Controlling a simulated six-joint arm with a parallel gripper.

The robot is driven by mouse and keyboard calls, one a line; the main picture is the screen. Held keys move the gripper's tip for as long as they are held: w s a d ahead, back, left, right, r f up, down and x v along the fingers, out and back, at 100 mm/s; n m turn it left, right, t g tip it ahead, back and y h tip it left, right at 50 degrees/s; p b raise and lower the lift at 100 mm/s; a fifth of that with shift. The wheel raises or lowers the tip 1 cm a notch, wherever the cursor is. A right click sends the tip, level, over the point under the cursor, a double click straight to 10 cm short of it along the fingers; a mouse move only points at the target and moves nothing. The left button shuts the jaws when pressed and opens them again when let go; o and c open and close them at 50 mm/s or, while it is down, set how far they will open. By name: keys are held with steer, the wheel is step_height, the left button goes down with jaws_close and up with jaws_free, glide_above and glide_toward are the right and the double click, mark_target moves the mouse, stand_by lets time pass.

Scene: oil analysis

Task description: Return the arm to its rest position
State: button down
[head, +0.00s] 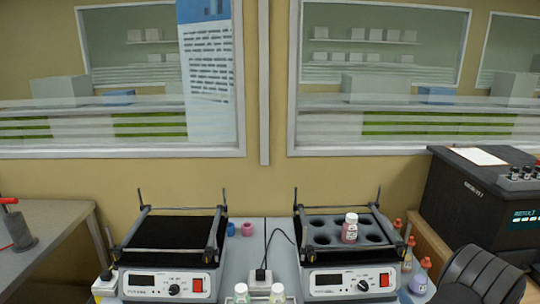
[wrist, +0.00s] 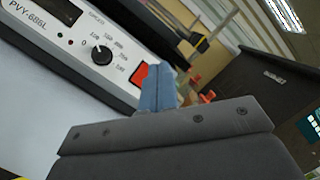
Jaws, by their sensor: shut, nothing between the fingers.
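My gripper (wrist: 157,88) shows in the wrist view, with its blue fingers together and nothing seen between them. It appears in front of a white device panel (wrist: 55,45) with a black knob (wrist: 102,55) and a red switch (wrist: 138,74). I cannot tell whether the fingers touch the panel.
Two shaker devices, left (head: 170,255) and right (head: 345,260), stand on the bench. A red-filled, white-capped bottle (head: 350,229) stands in the right rack. Dropper bottles (head: 419,278) stand beside it. Two white-capped bottles (head: 277,293) are at front. A black machine (head: 475,200) stands right.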

steer(key=shift+s+r, duration=0.45)
steer(key=shift+s, duration=0.2)
steer(key=shift+w, duration=0.1)
